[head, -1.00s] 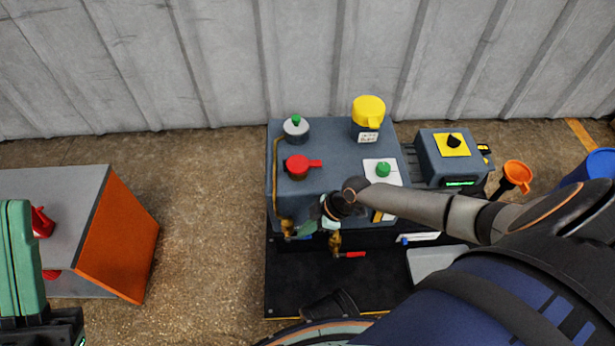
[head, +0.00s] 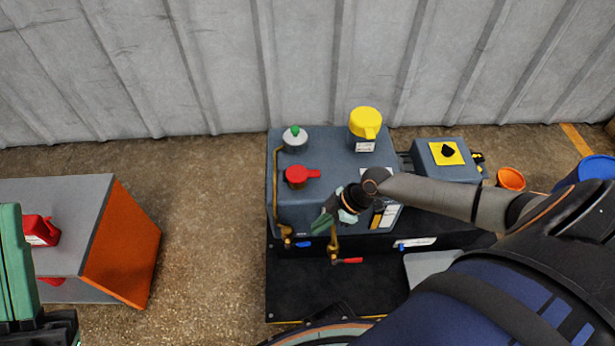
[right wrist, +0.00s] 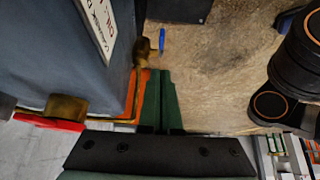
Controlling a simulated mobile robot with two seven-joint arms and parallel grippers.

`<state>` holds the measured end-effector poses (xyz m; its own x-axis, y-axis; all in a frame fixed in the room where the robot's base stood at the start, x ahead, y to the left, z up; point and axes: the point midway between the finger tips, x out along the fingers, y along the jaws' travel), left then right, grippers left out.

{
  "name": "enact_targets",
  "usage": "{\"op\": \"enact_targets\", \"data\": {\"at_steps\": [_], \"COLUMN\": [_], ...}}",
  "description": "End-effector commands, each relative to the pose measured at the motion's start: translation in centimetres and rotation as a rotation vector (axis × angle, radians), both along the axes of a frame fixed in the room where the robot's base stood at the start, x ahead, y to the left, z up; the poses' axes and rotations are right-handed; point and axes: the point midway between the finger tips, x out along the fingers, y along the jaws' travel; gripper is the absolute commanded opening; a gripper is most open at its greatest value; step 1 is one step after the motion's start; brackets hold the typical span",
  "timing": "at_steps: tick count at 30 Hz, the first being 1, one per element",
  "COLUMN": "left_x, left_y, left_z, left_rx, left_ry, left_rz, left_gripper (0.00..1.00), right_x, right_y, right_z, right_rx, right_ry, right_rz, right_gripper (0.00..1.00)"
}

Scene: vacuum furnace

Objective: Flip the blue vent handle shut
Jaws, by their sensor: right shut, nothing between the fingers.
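The blue vent handle (head: 305,245) sits on a brass valve (head: 287,240) at the front left of the grey unit (head: 330,155). It points right in the head view. In the right wrist view the blue handle (right wrist: 162,40) stands out beside its brass valve, beyond my fingertips. My right gripper (head: 322,226) is shut and empty, above and to the right of the blue handle in the head view, with a gap between them. Its green fingers (right wrist: 158,75) lie together in the right wrist view. My left gripper (head: 15,250) is partly in view at the left edge; its jaw opening is unclear.
A red-handled valve (head: 347,261) sits right of the blue one. The unit's top carries a red handle (head: 300,176), a green-knobbed cap (head: 295,138) and a yellow cap (head: 366,124). An orange-sided cabinet (head: 125,245) stands left, with open floor between.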

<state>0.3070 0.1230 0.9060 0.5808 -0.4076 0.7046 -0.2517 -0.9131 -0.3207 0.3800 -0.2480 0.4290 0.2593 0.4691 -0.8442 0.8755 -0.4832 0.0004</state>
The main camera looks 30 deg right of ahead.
Motion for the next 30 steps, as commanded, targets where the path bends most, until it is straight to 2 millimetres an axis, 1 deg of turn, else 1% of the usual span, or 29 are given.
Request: {"op": "enact_targets", "data": {"at_steps": [1,3,6,9,27,29,30], "left_x": [0.0,0.0,0.1,0.1,0.1,0.1,0.1], "left_y": [0.1,0.2,0.3,0.3,0.2,0.2,0.2], "left_z": [0.8,1.1,1.3,1.4,1.2,1.1,1.1], "left_rx": [0.003,0.011,0.018,0.021,0.014,0.013,0.013], "left_ry": [-0.003,-0.006,-0.009,-0.007,0.000,0.002,0.002], "left_rz": [0.006,0.015,0.024,0.027,0.024,0.023,0.023], "left_gripper": [0.00,0.00,0.00,0.00,0.00,0.00,0.00], "right_x": [-0.4,-0.6,-0.9,-1.1,-1.1,-1.0,-0.8], "right_y": [-0.6,-1.1,-1.6,-1.8,-1.9,-1.5,-1.0], "right_z": [1.1,2.0,2.9,3.3,3.4,3.4,3.5], "right_rx": [-0.004,-0.003,-0.002,0.000,0.000,0.004,0.009], "right_ry": [0.001,0.001,0.001,0.001,0.000,-0.010,-0.025], "right_rz": [0.001,0.001,0.000,0.001,0.000,-0.001,-0.003], "right_gripper": [0.00,0.00,0.00,0.00,0.00,0.00,0.00]}}
